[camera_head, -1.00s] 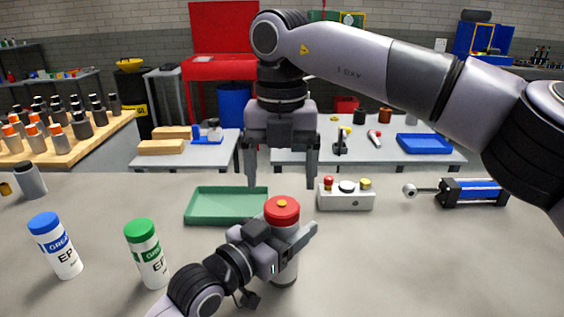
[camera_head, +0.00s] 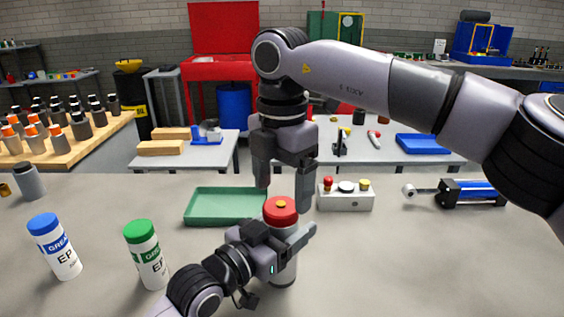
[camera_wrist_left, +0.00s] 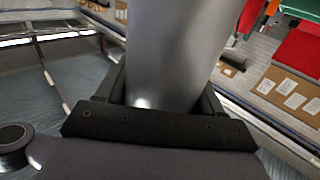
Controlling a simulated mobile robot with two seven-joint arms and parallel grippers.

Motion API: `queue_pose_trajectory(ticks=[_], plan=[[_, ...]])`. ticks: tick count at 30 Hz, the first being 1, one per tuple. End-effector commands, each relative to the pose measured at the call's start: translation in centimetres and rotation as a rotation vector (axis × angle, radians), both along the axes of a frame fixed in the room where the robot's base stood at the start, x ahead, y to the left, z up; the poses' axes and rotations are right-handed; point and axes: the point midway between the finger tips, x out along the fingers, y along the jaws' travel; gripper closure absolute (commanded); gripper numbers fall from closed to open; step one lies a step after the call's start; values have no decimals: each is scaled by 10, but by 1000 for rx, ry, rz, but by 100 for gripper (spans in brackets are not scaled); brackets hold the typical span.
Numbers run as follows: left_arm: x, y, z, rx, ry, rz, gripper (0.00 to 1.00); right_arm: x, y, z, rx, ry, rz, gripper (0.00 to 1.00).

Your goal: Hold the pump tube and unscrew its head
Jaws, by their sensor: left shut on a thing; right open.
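The pump tube (camera_head: 285,270) is a grey upright cylinder on the table. Its red head (camera_head: 281,209) with a small yellow centre sits on top. My left gripper (camera_head: 292,238) is shut around the tube below the head. In the left wrist view the grey tube (camera_wrist_left: 178,55) stands between my left fingers. My right gripper (camera_head: 284,195) points down just above the red head, open, with one finger at each side. Its fingertips are near the head's top, and I cannot tell whether they touch it.
A green tray (camera_head: 222,206) lies behind and left of the tube. A white control box (camera_head: 346,199) with knobs stands behind right. A blue cylinder device (camera_head: 470,193) lies farther right. A blue-capped bottle (camera_head: 55,246) and a green-capped bottle (camera_head: 147,254) stand left. The right front table is clear.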

Motion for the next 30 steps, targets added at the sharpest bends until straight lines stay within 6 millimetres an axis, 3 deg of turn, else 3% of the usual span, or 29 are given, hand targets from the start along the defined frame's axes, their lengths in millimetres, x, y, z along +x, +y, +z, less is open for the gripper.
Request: queue_pose_trajectory(ticks=[6, 17, 18, 23, 30], plan=[[1, 1, -1, 3, 0, 2, 100, 0, 0, -28, 0, 1, 0, 17], [0, 0, -1, 3, 0, 1, 100, 0, 0, -34, 1, -1, 1, 17], [0, 0, -1, 3, 0, 1, 100, 0, 0, -34, 1, -1, 1, 20], [1, 1, 0, 1, 0, 2, 100, 0, 0, -34, 0, 0, 1, 72], [1, 1, -1, 1, 2, 4, 100, -1, -1, -34, -3, 3, 63, 74]])
